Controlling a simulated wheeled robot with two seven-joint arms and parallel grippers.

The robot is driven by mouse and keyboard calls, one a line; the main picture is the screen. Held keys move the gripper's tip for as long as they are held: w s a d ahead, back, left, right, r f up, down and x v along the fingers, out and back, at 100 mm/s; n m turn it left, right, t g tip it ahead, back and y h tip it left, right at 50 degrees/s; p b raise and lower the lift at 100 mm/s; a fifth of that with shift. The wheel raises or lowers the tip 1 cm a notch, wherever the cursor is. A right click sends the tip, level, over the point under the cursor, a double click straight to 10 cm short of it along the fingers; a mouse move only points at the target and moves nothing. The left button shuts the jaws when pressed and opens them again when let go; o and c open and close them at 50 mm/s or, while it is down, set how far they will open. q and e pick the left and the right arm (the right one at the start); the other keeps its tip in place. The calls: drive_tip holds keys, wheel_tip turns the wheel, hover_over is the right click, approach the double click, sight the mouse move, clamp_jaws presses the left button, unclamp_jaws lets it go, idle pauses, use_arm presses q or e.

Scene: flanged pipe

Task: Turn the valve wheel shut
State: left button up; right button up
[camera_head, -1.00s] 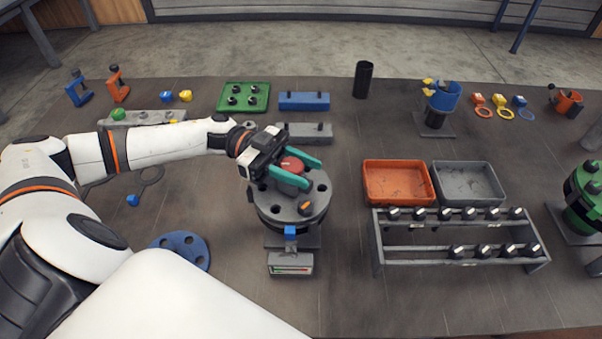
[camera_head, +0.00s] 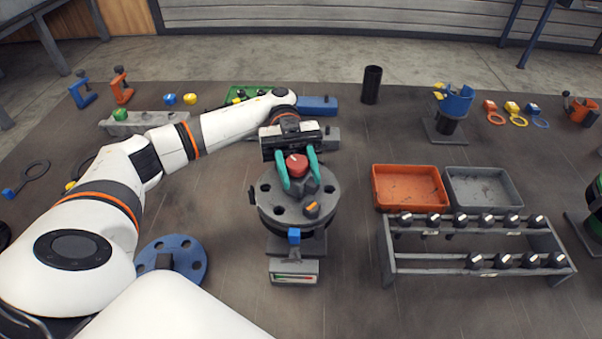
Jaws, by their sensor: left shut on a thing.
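The red valve wheel (camera_head: 297,164) sits on top of the grey flanged pipe (camera_head: 290,212), near the middle of the table. My left gripper (camera_head: 298,170) reaches in from behind the wheel, its teal fingers pointing toward the front of the table, one on each side of the wheel. It is shut on the wheel. The flange has dark bolt holes, an orange-marked knob (camera_head: 312,210) and a blue block (camera_head: 294,235) at its front. A small gauge box (camera_head: 293,271) with a red and green strip stands in front. My right gripper is not in view.
An orange tray (camera_head: 409,207) and a grey tray (camera_head: 484,205) lie to the right, behind a rack (camera_head: 470,270) of several bolts. A blue flange disc (camera_head: 187,277) lies left of the pipe, partly hidden by my arm. A black cylinder (camera_head: 371,85) stands behind.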

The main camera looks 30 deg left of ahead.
sight(299, 169)
use_arm(q)
drive_tip(key=shift+a+r+m+g+y, duration=0.1)
drive_tip(key=shift+m+g+y, duration=0.3)
drive_tip(key=shift+y, duration=0.1)
drive_tip(key=o, duration=1)
drive_tip(key=shift+c, duration=0.2)
wheel_tip(299, 169, up, 10)
drive_tip(key=shift+b, duration=0.5)
